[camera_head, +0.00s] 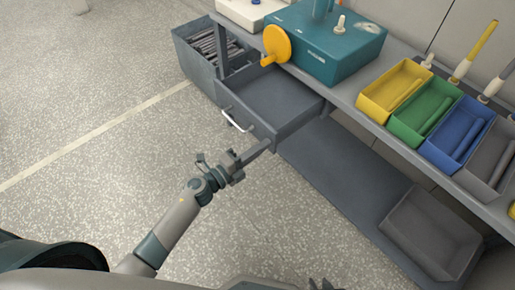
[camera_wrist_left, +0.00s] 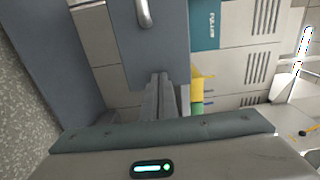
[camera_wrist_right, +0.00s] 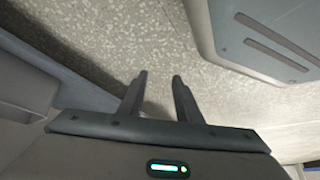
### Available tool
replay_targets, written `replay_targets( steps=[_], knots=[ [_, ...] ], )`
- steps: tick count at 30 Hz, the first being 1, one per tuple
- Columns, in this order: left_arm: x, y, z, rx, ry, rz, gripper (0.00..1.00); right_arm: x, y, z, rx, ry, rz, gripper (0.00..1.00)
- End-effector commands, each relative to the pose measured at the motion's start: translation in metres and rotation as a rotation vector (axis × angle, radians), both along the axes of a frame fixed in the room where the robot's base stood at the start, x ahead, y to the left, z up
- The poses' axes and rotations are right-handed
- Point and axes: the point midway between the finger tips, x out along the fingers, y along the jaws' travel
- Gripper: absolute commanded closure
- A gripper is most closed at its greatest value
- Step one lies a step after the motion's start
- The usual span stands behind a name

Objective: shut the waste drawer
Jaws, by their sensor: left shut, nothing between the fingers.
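The waste drawer (camera_head: 270,97) is a grey drawer pulled out from under the bench, and its inside looks empty. Its front carries a pale bar handle (camera_head: 236,121), which also shows at the top of the left wrist view (camera_wrist_left: 144,12). My left gripper (camera_head: 266,144) is shut and empty, its fingertips at the right end of the drawer front, right of the handle. In the left wrist view the shut fingers (camera_wrist_left: 160,78) overlap the lower edge of the front panel; I cannot tell whether they touch it. My right gripper (camera_wrist_right: 158,78) is open and empty over the floor.
A teal machine (camera_head: 330,42) with a yellow wheel (camera_head: 277,45) stands on the bench above the drawer. Yellow, green (camera_head: 423,112), blue and grey bins line the bench to the right. A grey crate (camera_head: 205,43) stands left of the drawer. The floor before the drawer is clear.

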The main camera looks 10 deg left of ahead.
Motion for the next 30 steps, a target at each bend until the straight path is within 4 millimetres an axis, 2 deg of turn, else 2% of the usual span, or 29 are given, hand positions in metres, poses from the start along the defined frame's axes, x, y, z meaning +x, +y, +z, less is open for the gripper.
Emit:
replay_targets(
  steps=[11, 17, 23, 30],
  knots=[
    [0.002, -0.001, 0.000, 0.000, 0.000, 0.000, 1.00, 0.001, 0.000, 0.000, 0.000, 0.000, 0.000, 0.69],
    [0.016, -0.012, 0.000, 0.000, -0.001, -0.001, 1.00, 0.000, 0.000, -0.001, -0.001, 0.004, 0.000, 0.69],
    [0.049, -0.039, 0.000, 0.001, -0.002, -0.002, 1.00, -0.001, -0.001, -0.004, -0.003, 0.014, -0.002, 0.69],
    [0.107, -0.084, -0.002, 0.000, -0.001, -0.002, 1.00, -0.014, -0.017, -0.015, -0.030, 0.102, -0.014, 0.69]
  ],
)
